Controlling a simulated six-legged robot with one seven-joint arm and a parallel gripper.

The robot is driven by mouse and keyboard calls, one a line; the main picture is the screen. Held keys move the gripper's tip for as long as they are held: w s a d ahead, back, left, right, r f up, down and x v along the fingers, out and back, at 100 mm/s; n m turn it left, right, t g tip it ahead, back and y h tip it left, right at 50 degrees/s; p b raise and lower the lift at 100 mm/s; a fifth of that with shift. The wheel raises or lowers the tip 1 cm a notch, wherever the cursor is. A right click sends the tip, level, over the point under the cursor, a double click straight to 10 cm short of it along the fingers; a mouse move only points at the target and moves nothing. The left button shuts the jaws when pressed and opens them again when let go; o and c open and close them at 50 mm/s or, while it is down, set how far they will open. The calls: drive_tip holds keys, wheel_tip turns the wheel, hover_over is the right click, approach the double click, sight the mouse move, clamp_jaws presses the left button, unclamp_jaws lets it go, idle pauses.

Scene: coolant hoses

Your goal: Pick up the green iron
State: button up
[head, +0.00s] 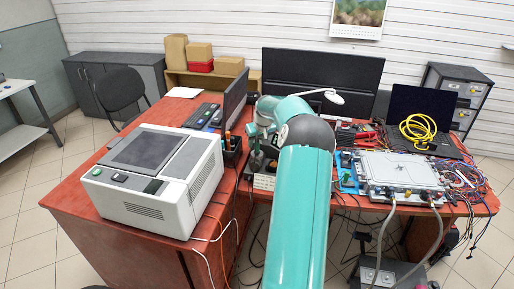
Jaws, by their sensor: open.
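My teal arm reaches up from the bottom and bends over the red-brown desk (350,207). My gripper (257,161) is small and dark at its end, pointing down over the desk near the pen holder. It is open, with nothing visible between its fingers. I cannot pick out the green iron for certain. A small green item (347,179) lies on the blue mat (346,168), right of my arm, and may be it. Part of the desk there is hidden behind my arm.
A white-grey machine (158,180) fills the left desk. A pen holder (232,154) stands beside my gripper. At right are a silver box (400,170) with hoses, a laptop (421,115) with a yellow cable coil (418,130), and tangled wires. A monitor (322,78) stands behind.

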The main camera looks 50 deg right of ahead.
drive_tip(key=shift+w+d+f, duration=0.15)
drive_tip(key=shift+w+f, duration=0.1)
drive_tip(key=shift+f, duration=0.35)
clamp_jaws()
wheel_tip(320, 180, up, 10)
drive_tip(key=shift+r, duration=0.1)
idle(0.4)
